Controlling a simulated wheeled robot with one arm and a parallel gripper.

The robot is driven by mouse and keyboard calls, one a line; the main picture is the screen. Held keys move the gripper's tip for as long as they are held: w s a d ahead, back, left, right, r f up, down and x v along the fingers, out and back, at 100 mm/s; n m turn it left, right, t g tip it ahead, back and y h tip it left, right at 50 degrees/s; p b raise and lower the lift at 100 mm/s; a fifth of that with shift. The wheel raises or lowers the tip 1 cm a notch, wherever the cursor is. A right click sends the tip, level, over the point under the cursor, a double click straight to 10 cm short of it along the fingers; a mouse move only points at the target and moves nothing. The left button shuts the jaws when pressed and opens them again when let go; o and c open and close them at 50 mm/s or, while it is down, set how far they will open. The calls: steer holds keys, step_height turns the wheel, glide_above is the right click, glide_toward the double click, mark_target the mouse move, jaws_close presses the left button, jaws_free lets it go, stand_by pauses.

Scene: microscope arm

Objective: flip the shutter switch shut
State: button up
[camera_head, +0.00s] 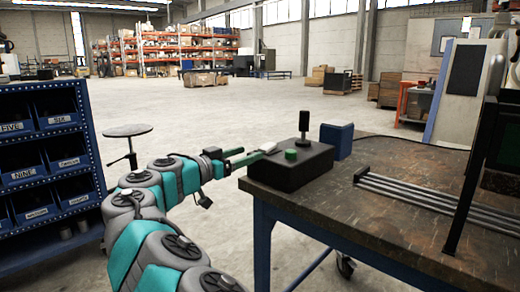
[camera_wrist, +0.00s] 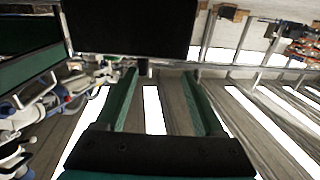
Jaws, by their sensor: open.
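A black box (camera_head: 290,168) sits on the near left corner of the table. On its top are a round green knob (camera_head: 290,154), a light grey piece (camera_head: 268,146) and an upright black post (camera_head: 303,125). My gripper (camera_head: 250,156) has green fingers and is at the box's left side, close to its top edge. In the wrist view my gripper (camera_wrist: 158,76) is open, with a dark box face (camera_wrist: 130,28) ahead. A small dark peg (camera_wrist: 143,67) shows at that face's edge, between the fingertips. I cannot tell whether it is the shutter switch, or whether a finger touches it.
The worn table (camera_head: 395,190) carries parallel metal rails (camera_head: 420,198) and a dark upright frame (camera_head: 475,170) on the right. A blue block (camera_head: 337,140) stands behind the box. A blue bin rack (camera_head: 45,165) and a stool (camera_head: 128,132) are left. Floor beyond is open.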

mark_target(261, 149)
steer(key=x, duration=0.5)
steer(key=shift+w+d+p, duration=0.2)
steer(key=shift+p, duration=0.2)
steer(key=shift+c, duration=0.2)
jaws_close()
